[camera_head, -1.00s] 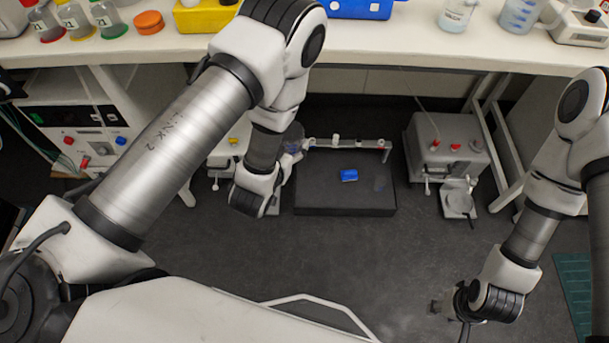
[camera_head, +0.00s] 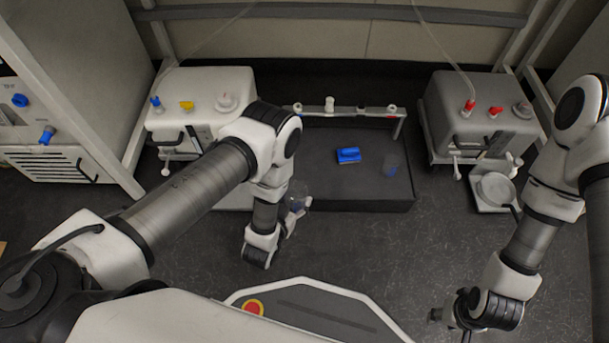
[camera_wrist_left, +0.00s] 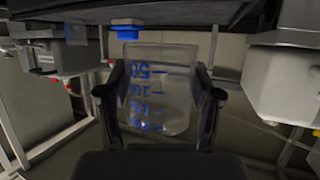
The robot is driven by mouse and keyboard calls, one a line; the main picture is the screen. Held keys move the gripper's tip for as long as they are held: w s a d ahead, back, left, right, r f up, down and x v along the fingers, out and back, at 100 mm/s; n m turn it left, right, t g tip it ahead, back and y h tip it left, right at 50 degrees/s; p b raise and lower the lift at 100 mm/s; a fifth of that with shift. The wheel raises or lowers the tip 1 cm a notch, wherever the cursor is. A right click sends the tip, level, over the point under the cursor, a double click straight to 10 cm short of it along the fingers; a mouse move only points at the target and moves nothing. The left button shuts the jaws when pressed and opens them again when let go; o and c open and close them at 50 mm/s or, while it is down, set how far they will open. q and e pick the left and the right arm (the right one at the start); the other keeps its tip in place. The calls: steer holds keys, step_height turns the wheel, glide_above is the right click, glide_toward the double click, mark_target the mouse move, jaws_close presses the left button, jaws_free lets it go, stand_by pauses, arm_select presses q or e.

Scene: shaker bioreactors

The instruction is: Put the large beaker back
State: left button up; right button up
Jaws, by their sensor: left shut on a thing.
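The large clear beaker (camera_wrist_left: 160,90) with blue graduation marks fills the middle of the left wrist view, between the two fingers. My left gripper (camera_wrist_left: 158,100) is shut on its sides. In the head view the beaker (camera_head: 297,196) is partly hidden by my left wrist, just left of the black platform's front edge. My left gripper (camera_head: 288,218) is mostly hidden there too. My right gripper (camera_head: 438,315) hangs low at the lower right, away from the beaker; its fingers are too small and covered to read.
The black platform (camera_head: 345,192) carries a blue block (camera_head: 348,155), a small clear vessel (camera_head: 390,164) and a rear rail. A white device (camera_head: 200,95) stands left, a grey device (camera_head: 475,115) right, with a round-panned unit (camera_head: 495,190) before it. Floor in front is open.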

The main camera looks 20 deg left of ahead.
arm_select(q)
steer(key=b, duration=0.6)
glide_above(303, 175)
steer(key=shift+f, duration=0.9)
step_height(303, 175, down, 3)
steer(key=b, duration=0.3)
steer(key=shift+f, duration=0.15)
steer(key=shift+r, duration=0.25)
steer(key=shift+f, duration=0.15)
steer(key=o, duration=1.4)
steer(key=shift+c, duration=0.2)
